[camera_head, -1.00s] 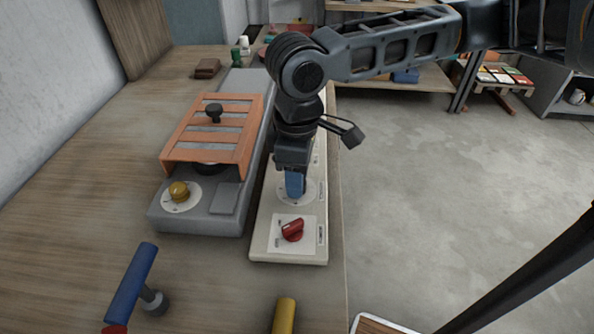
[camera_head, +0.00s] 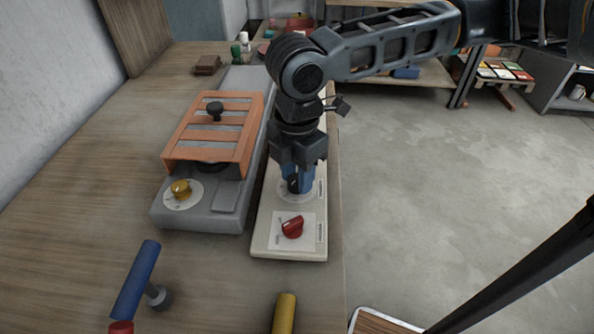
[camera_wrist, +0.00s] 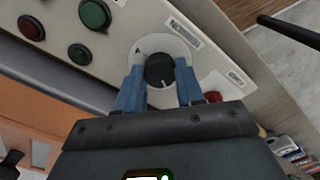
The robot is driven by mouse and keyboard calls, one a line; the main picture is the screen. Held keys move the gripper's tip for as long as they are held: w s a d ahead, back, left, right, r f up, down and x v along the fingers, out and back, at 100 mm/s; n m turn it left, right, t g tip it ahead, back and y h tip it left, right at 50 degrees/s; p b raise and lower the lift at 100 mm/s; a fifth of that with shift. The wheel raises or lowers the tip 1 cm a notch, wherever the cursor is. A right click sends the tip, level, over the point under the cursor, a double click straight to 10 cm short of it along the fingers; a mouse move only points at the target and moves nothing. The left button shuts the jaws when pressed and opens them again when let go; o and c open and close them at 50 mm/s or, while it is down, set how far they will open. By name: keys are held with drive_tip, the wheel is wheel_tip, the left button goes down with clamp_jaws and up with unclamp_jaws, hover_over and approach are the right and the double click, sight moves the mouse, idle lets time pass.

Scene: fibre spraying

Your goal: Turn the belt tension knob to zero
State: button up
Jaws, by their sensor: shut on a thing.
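My gripper (camera_head: 296,182) points down over the cream control panel (camera_head: 262,238). Its blue fingers are shut on a black knob (camera_wrist: 159,70), one finger on each side. The knob sits on a round white dial (camera_wrist: 183,50), and a pale pointer mark shows on its face. A label lies beside the dial, but I cannot read it. In the head view my fingers hide most of the black knob. A red knob (camera_head: 292,228) stands on a white square plate nearer the panel's front end, apart from my gripper.
A grey machine with an orange slatted cover (camera_head: 232,137) and a yellow knob (camera_head: 180,189) stands left of the panel. Green buttons (camera_wrist: 94,14) sit farther along the panel. Blue (camera_head: 135,280) and yellow (camera_head: 284,314) handles are at the front. Open floor lies right.

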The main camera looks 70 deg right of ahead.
drive_tip(key=n, duration=0.5)
drive_tip(key=shift+n, duration=0.4)
idle(0.3)
drive_tip(key=o, duration=1)
drive_tip(key=shift+o, duration=0.2)
drive_tip(key=shift+r, duration=3.9)
